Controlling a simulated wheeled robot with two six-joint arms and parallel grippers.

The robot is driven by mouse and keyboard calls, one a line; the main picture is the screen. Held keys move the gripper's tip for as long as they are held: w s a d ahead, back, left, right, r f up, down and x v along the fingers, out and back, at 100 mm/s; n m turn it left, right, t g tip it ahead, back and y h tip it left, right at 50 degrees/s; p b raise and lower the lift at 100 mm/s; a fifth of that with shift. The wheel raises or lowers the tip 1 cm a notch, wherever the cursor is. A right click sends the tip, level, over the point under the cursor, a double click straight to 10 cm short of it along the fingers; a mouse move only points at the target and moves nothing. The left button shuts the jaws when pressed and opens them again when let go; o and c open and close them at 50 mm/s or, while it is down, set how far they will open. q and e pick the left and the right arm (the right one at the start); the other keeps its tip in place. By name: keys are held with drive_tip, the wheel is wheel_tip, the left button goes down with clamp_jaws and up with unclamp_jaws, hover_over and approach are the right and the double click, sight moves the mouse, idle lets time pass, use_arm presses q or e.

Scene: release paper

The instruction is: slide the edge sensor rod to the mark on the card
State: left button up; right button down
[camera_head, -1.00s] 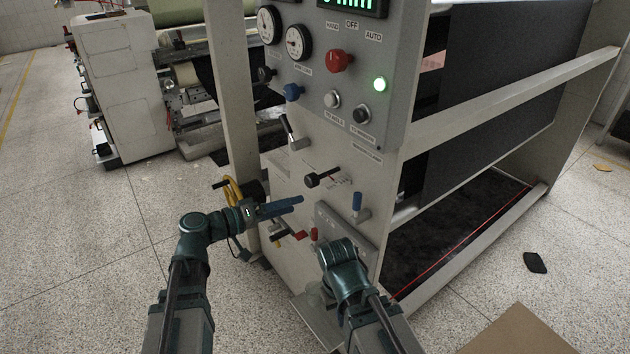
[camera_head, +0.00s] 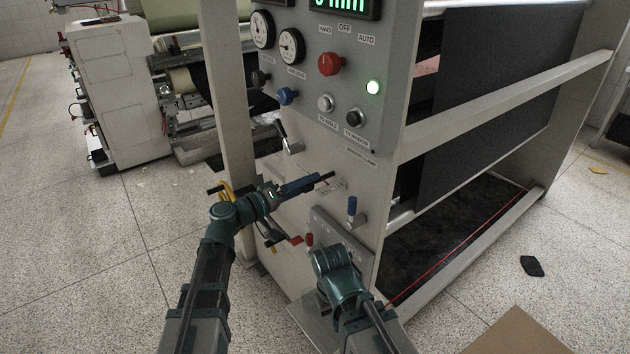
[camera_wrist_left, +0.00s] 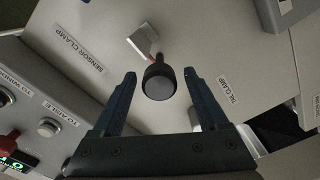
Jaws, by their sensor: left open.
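The edge sensor rod is a short black rod with a round knob; its end (camera_head: 327,176) shows just beyond my left fingertips in the head view. In the left wrist view its round black knob (camera_wrist_left: 158,82) faces the camera between the two fingers, with a gap on each side. My left gripper (camera_head: 312,181) is open around the rod's end; its fingers also show in the left wrist view (camera_wrist_left: 160,88). A small pale card (camera_wrist_left: 143,40) with a red mark seems to stand beside the rod. My right wrist is low in the head view; its gripper is hidden.
A control box (camera_head: 340,75) with gauges and knobs is above. A silver lever (camera_head: 290,140) with a black handle is above the left gripper. A blue handle (camera_head: 352,206) on a grey plate and a red handle (camera_head: 297,240) are below. A "SENSOR CLAMP" label (camera_wrist_left: 80,48) is beside the rod.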

use_arm(q)
drive_tip(key=shift+x, duration=1.65)
drive_tip(key=shift+c, duration=0.3)
clamp_jaws()
